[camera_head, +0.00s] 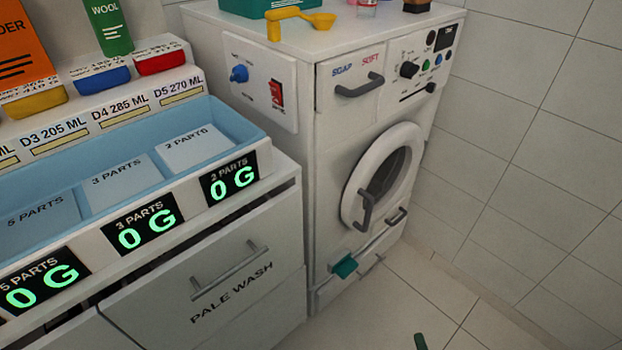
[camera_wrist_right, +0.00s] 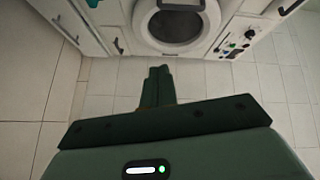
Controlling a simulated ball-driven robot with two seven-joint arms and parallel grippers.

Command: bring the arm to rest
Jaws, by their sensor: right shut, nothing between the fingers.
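My right gripper (camera_wrist_right: 159,72) shows in the right wrist view with its two dark green fingers together and nothing between them. It points over the tiled floor toward the washing machine. In the head view only a small dark green tip of the right gripper (camera_head: 420,341) shows at the bottom edge, over the floor and apart from the machine. My left gripper is in neither view.
The white washing machine (camera_head: 305,190) has its round door (camera_head: 383,178) shut. A counter with a blue tray (camera_head: 240,125) and a "PALE WASH" drawer (camera_head: 255,275) stands left. A yellow scoop (camera_head: 300,20) lies on the machine. Floor (camera_head: 400,295) at right is clear.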

